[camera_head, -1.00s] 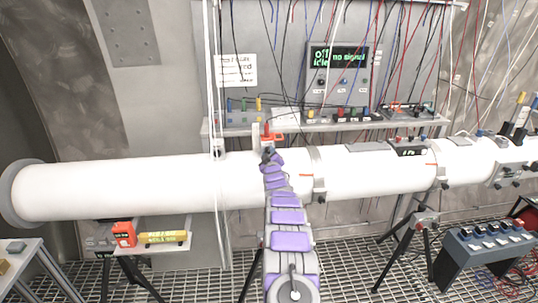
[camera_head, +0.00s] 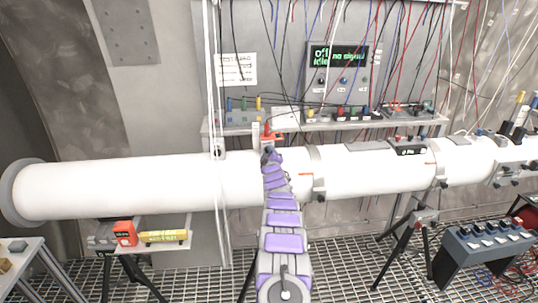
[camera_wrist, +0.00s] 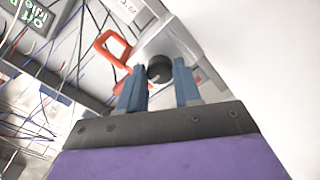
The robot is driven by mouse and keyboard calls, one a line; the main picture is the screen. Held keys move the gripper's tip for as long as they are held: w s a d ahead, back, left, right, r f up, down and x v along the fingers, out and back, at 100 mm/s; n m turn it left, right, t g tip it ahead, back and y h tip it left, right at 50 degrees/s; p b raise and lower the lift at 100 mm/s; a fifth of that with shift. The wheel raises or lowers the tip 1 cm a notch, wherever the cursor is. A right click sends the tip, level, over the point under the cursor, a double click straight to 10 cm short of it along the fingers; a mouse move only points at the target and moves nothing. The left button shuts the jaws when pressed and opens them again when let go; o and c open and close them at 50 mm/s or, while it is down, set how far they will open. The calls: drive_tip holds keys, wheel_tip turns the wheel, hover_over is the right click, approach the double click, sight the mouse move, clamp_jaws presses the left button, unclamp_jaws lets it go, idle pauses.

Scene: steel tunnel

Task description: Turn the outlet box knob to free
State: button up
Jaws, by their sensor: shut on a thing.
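The black knob (camera_wrist: 160,69) sits on the pale outlet box (camera_wrist: 172,42) in the wrist view. My gripper (camera_wrist: 159,84) has its two blue fingers on either side of the knob, shut on it. The fingers hide part of the knob's rim, and its setting cannot be read. A red-orange handle (camera_wrist: 112,49) stands beside the box. In the head view my gripper (camera_head: 269,152) reaches the box area at the top of the white pipe, below the red-orange handle (camera_head: 271,136). My arm hides the knob there.
The white pipe (camera_head: 130,188) runs across the view. Behind it is a shelf (camera_head: 345,126) with several plugs, hanging wires and a display (camera_head: 338,57) showing "off", "idle" and "no signal". A tripod (camera_head: 418,222) and a switch panel (camera_head: 487,250) stand at right.

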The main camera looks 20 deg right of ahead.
drive_tip(key=shift+f, duration=0.35)
drive_tip(key=o, duration=1)
drive_tip(key=shift+w, duration=0.1)
drive_tip(key=shift+o, duration=0.2)
drive_tip(key=shift+r, duration=0.15)
drive_tip(key=shift+v, duration=0.8)
drive_tip(key=p+v, duration=0.1)
drive_tip(key=v, duration=1.4)
drive_tip(key=shift+s+p, duration=0.35)
drive_tip(key=shift+p, duration=0.05)
drive_tip(key=shift+a, duration=0.1)
